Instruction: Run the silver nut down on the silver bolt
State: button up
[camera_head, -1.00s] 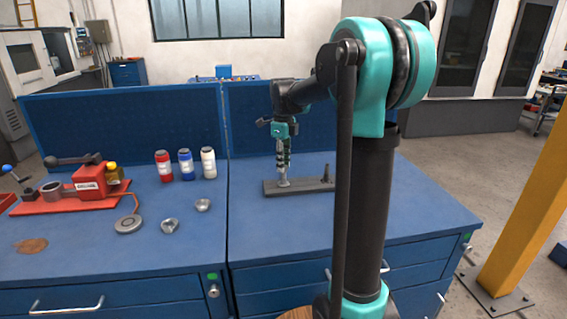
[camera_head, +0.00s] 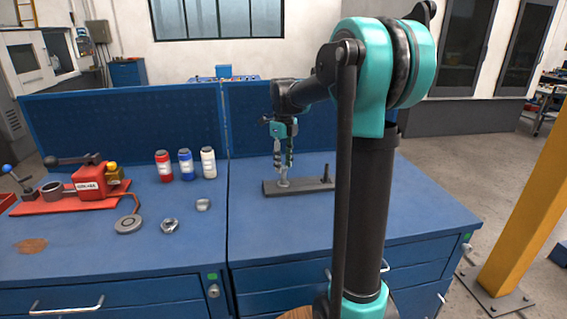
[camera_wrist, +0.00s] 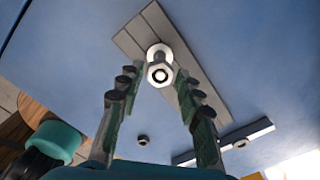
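The silver nut (camera_wrist: 152,76) shows as a hexagonal ring around a dark centre in the wrist view, at the upper middle. It lines up with the silver bolt (camera_head: 284,181), which stands upright at the left end of a dark plate on the bench. A pale round part shows behind the nut. How far down the bolt the nut sits cannot be told. My gripper (camera_head: 283,165) points down over the bolt. It also shows in the wrist view (camera_wrist: 161,83), with its fingers spread apart on either side of the nut and a gap on both sides.
The dark plate (camera_head: 307,187) also carries a dark post (camera_head: 326,173) at its right. Loose silver parts (camera_head: 169,226), red, blue and white bottles (camera_head: 186,166) and a red grease device (camera_head: 88,186) stand to the left. A blue panel (camera_head: 130,127) rises behind. The bench front is clear.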

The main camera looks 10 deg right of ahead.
jog(key=n, duration=0.6)
jog(key=shift+n, duration=0.3)
jog(key=n, duration=1.7)
jog(key=shift+c, duration=0.2)
grip_shut()
